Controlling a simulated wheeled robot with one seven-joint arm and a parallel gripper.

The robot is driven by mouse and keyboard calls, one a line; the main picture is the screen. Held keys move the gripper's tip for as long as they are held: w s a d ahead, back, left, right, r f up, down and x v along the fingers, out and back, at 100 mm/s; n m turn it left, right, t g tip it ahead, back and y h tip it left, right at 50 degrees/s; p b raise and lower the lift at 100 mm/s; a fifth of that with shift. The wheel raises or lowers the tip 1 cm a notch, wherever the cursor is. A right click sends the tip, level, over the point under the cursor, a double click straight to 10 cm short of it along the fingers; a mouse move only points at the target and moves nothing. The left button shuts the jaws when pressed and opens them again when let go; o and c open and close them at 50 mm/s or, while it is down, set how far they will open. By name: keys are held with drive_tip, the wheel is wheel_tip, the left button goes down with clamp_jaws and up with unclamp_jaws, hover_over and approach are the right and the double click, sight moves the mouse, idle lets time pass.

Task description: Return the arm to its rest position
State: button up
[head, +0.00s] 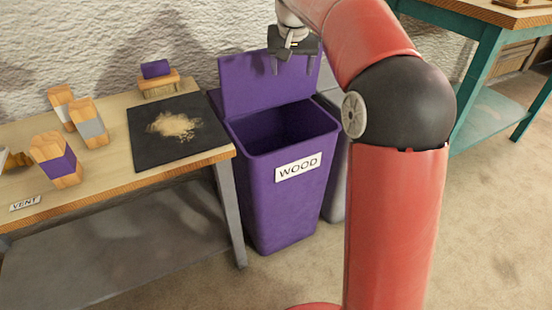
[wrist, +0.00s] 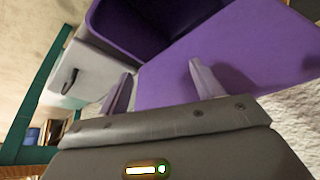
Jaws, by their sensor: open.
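My gripper (head: 292,65) is open and empty in the head view. It hangs in front of the raised lid of the purple bin, above the bin's opening. In the wrist view its two fingers (wrist: 160,88) stand apart with nothing between them, and the purple lid (wrist: 240,55) lies behind them. My red arm with its dark elbow fills the right middle of the head view and is bent over toward the bin.
The purple bin (head: 275,195) is labelled WOOD, with a grey bin (wrist: 88,72) beside it. A workbench (head: 100,190) at left holds several wooden blocks and a dark mat (head: 145,155) with sawdust. A teal table (head: 470,85) stands at right; floor between is clear.

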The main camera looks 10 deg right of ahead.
drive_tip(key=shift+s+r, duration=0.1)
drive_tip(key=shift+r, duration=0.15)
